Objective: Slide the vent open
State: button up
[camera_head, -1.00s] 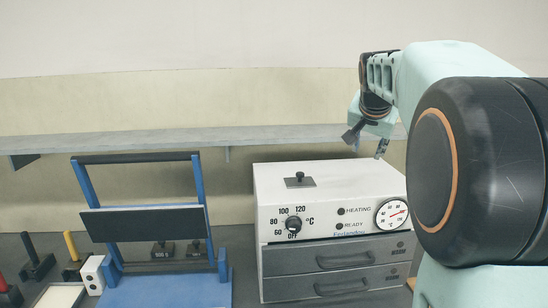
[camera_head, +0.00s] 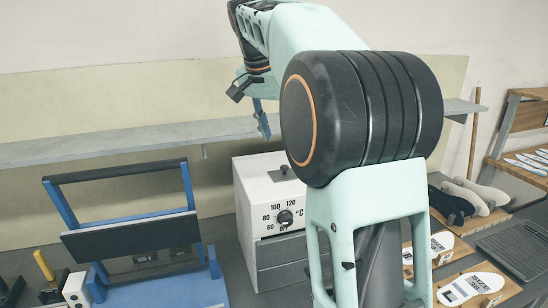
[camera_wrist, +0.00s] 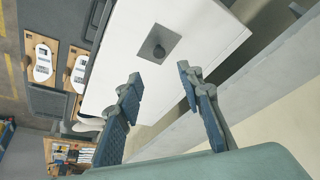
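The vent is a grey plate with a dark knob (camera_head: 284,170) on top of the white oven (camera_head: 262,191). In the wrist view the vent knob (camera_wrist: 158,50) and its square plate lie just beyond the fingertips on the white oven top (camera_wrist: 120,50). My gripper (camera_wrist: 160,77) is open and empty, with its two blue-grey fingers apart and pointing toward the knob without touching it. In the head view my gripper (camera_head: 262,122) hangs above the oven, and my arm covers much of the oven's front and right side.
A blue frame press (camera_head: 130,225) stands left of the oven. A grey shelf (camera_head: 120,149) runs along the wall behind. Insoles on wooden boards (camera_head: 470,288), dark and light shoe forms (camera_head: 470,195) and a wooden rack (camera_head: 515,125) are at the right.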

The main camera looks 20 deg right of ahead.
aim_at(285, 166)
jog(key=x, duration=1)
jog(key=shift+d+f, duration=0.1)
jog(key=shift+f, duration=0.25)
grip_shut()
jog(key=shift+d, duration=0.1)
